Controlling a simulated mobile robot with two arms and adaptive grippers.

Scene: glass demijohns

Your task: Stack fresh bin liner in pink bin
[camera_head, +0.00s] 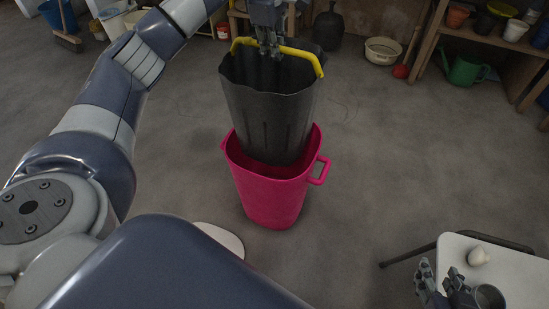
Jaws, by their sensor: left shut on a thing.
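The pink bin (270,200) stands upright on the floor in the middle of the view, with a loop handle on its right side. A dark grey bin liner (268,110) with a wavy rim and a yellow handle (302,54) hangs roughly upright over it. The liner's lower end is at the bin's mouth; I cannot tell how far inside it is. My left gripper (268,50) is shut on the yellow handle at the top. My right gripper (440,285) is at the lower right, its fingers apart, over the edge of a small white table.
A wooden shelf (480,42) with pots, a green watering can (467,72), a pale basin (382,51) and a dark demijohn (328,28) stand behind. Floor right of the bin is clear.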

